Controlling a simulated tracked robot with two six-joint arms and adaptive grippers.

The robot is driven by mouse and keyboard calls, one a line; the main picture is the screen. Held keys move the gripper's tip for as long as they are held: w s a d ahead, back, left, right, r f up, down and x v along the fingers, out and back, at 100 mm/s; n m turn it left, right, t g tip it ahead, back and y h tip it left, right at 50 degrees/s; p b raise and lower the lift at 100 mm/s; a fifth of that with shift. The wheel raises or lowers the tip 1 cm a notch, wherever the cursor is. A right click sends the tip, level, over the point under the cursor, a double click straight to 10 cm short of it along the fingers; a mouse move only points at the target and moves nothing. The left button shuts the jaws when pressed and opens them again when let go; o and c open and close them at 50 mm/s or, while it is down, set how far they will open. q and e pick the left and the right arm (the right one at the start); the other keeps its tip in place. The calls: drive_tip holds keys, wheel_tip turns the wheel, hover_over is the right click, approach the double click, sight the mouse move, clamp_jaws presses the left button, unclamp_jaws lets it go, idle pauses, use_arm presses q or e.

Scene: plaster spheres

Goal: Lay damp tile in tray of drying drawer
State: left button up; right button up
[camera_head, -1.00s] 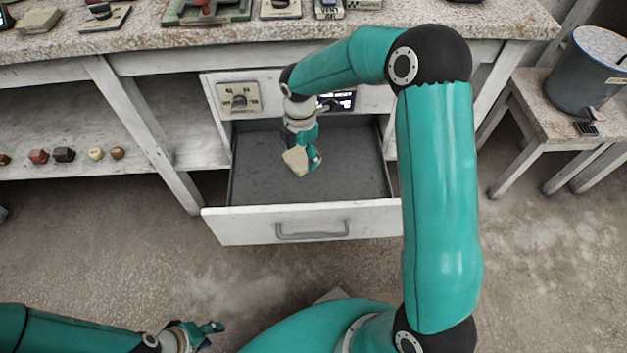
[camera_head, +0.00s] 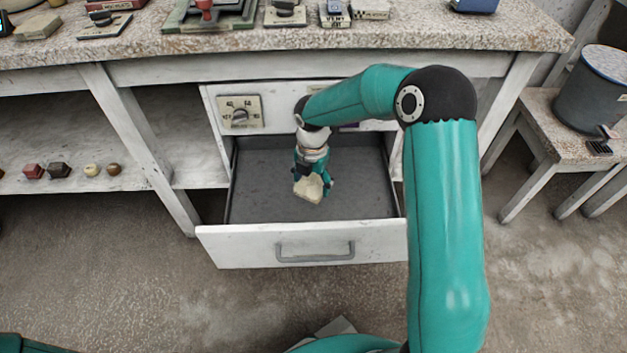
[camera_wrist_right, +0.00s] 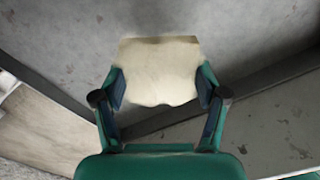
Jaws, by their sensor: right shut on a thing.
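The damp tile (camera_head: 309,189) is a small cream slab, held tilted over the grey tray (camera_head: 255,200) inside the open drawer (camera_head: 300,245). My right gripper (camera_head: 313,182) is shut on it. In the right wrist view the tile (camera_wrist_right: 158,72) sits between the two fingers of the gripper (camera_wrist_right: 160,92), with the grey tray floor (camera_wrist_right: 60,40) beyond it. I cannot tell whether the tile touches the tray floor. The tray looks otherwise empty. My left gripper is out of view; only a bit of its arm shows at the bottom left.
The drawer hangs under a speckled worktop (camera_head: 300,45) with blocks and small devices on it. A dial plate (camera_head: 240,111) is on the panel above the drawer. Small coloured blocks (camera_head: 59,170) line the left shelf. A grey bucket (camera_head: 592,90) stands on a stool at right.

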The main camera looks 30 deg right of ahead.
sight(312, 204)
drive_tip(key=shift+f+b, duration=1.45)
drive_tip(key=shift+f, duration=1.35)
drive_tip(key=shift+p, duration=0.5)
drive_tip(key=shift+f+b, duration=0.3)
drive_tip(key=shift+f, duration=0.25)
drive_tip(key=o, duration=1.4)
drive_tip(key=shift+r+p, duration=1.9)
drive_tip(key=shift+r, duration=0.1)
